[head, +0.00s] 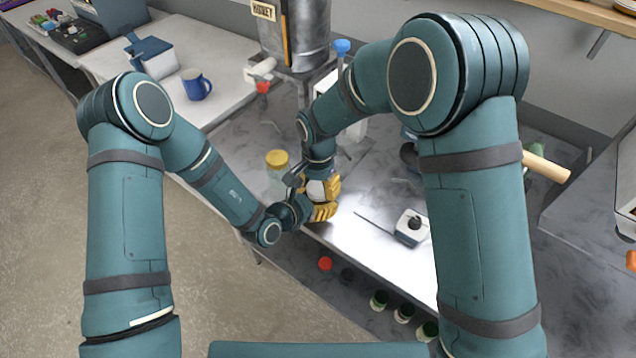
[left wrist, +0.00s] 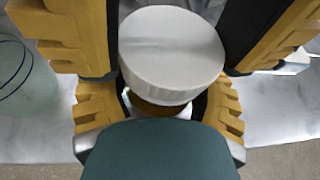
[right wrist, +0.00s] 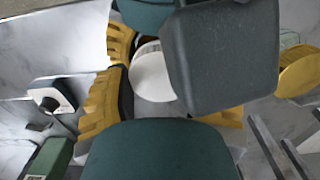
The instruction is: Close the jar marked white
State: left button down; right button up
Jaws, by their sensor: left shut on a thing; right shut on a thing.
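The white lid (head: 315,190) is between my two grippers at the workbench edge. It fills the middle of the left wrist view (left wrist: 172,45) and is partly covered in the right wrist view (right wrist: 152,75). A brownish part of the jar (left wrist: 155,107) shows below the lid; most of the jar is hidden. My right gripper (head: 331,186) comes from above and is shut around the white lid. My left gripper (head: 318,211) comes from the left, lower down, and is shut on the jar. I cannot tell whether the lid is seated on the rim.
A glass jar with a yellow lid (head: 277,159) stands close behind my left gripper. A small white device with a black knob (head: 411,228) is on the metal plate to the right. A blue mug (head: 196,85) stands far left.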

jog(key=m, duration=0.4)
jog(key=shift+a, duration=0.1)
jog(key=m, duration=0.5)
jog(key=shift+w+m, duration=0.1)
jog(key=shift+m, duration=0.3)
jog(key=o, duration=0.7)
jog(key=shift+r, duration=2.3)
jog(key=shift+o, duration=0.3)
